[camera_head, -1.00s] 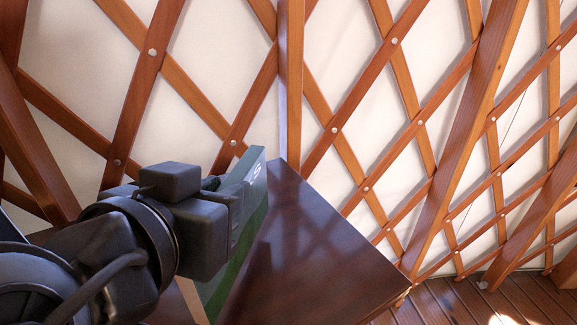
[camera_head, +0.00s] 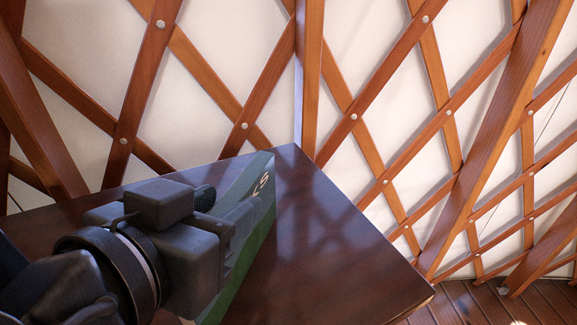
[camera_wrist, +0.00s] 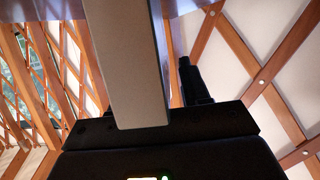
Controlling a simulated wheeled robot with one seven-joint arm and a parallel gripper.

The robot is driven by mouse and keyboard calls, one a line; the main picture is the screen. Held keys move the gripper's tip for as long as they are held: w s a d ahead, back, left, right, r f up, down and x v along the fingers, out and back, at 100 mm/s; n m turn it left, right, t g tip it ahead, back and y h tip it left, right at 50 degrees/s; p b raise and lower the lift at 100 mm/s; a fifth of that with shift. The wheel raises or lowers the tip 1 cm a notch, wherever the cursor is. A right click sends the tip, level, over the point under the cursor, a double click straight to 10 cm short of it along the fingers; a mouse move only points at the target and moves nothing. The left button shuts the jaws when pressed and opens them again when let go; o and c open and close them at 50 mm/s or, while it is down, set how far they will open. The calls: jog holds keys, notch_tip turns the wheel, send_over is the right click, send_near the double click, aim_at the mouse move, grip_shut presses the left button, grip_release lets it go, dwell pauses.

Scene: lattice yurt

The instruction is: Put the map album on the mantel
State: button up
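My gripper (camera_head: 228,225) is shut on the map album (camera_head: 262,172), a green, book-like thing with pale lettering. The album stands on edge, and the gripper hides much of its near face. In the wrist view the album's pale, narrow edge (camera_wrist: 128,65) runs up between the fingers. A dark, glossy reddish-brown top (camera_head: 330,245), which looks like the mantel, lies beneath and around the album in the head view. I cannot tell whether the album's lower edge touches it.
A wooden lattice wall (camera_head: 385,185) with white cloth behind it rises behind the dark top. An upright post (camera_head: 308,80) stands at its far corner. The right part of the top is bare. Plank floor (camera_head: 480,305) shows at the lower right.

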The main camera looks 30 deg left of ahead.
jog(key=shift+o, duration=0.5)
jog(key=shift+r, duration=0.2)
jog(key=b+v, duration=0.1)
jog(key=v, duration=1.1)
jog(key=shift+s+f, duration=0.1)
